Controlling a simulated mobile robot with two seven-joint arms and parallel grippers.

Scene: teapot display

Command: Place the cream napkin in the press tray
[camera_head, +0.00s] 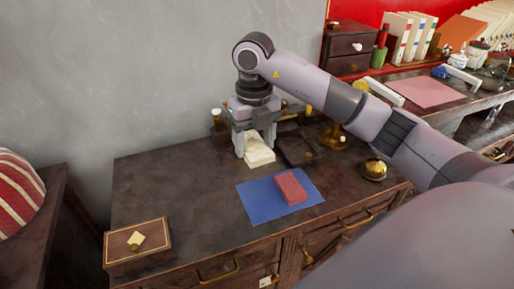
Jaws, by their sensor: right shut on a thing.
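The cream napkin (259,156) is a small pale folded cloth near the back of the dark wooden desk. My right gripper (254,148) points down over it, one finger on each side, and is shut on it. I cannot tell whether the napkin touches the desk top. A dark, flat piece with a raised edge, which looks like the press tray (297,150), lies just to the right of the napkin. Its inside is hard to make out. My left gripper is not in view.
A red folded cloth (291,187) lies on a blue mat (262,206) in front. A brass dome (374,168) stands to the right. A wooden box (137,247) sits at the front left. The desk's left part is clear. A grey wall (130,75) rises behind.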

